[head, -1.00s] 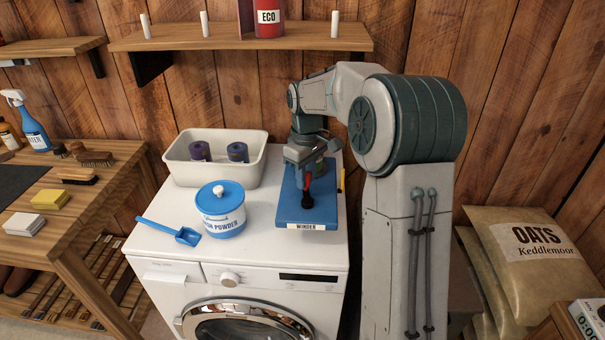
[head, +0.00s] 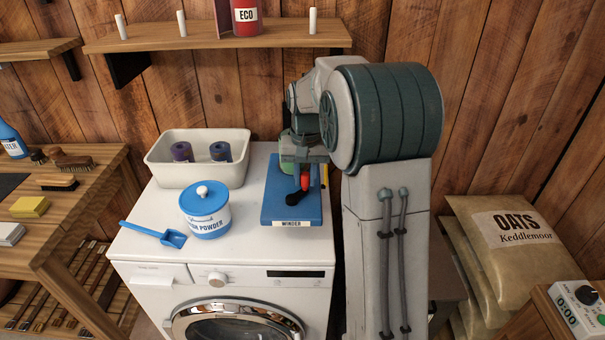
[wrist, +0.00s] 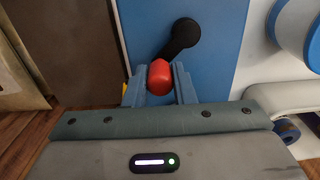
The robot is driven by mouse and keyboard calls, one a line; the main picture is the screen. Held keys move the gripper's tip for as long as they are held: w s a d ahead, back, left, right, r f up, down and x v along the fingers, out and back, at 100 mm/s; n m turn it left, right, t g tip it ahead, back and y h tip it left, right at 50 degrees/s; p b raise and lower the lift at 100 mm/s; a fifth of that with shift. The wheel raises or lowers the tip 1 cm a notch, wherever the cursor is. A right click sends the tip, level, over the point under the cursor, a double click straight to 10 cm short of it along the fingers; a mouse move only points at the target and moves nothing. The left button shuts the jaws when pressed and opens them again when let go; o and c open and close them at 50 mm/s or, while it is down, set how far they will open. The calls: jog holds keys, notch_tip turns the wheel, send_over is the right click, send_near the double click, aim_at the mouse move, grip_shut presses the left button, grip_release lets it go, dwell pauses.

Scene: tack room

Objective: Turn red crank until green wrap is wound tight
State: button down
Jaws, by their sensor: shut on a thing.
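The red crank knob (wrist: 160,77) sits between my two fingers in the wrist view, and my gripper (wrist: 159,86) is shut on it. The black crank arm (wrist: 180,40) runs from the knob up and right to a round hub over the blue winder board (wrist: 228,25). In the head view, my gripper (head: 303,166) is above the winder board (head: 270,212) on the white machine. The red knob (head: 305,183) and black crank arm (head: 292,197) show below it.
A blue-and-white powder tub (head: 207,222) and a blue scoop (head: 172,239) stand left of the winder. A white bin (head: 197,180) with two dark rolls is behind them. A shelf (head: 220,37) hangs above. Oats sacks (head: 490,262) lie at right.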

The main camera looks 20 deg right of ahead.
jog(key=m, duration=0.1)
jog(key=s+m, duration=0.1)
jog(key=m, duration=0.1)
jog(key=shift+s+d+f+m, duration=0.1)
jog(key=shift+s+d+m, duration=0.1)
jog(key=shift+s+m, duration=0.4)
jog(key=shift+m, duration=0.5)
jog(key=shift+s+m, duration=0.3)
jog(key=shift+m, duration=0.5)
jog(key=c, duration=1.2)
grip_release()
jog(key=shift+r, duration=0.2)
notch_tip(320, 180, up, 14)
jog(key=shift+f, duration=0.25)
jog(key=shift+d, duration=0.1)
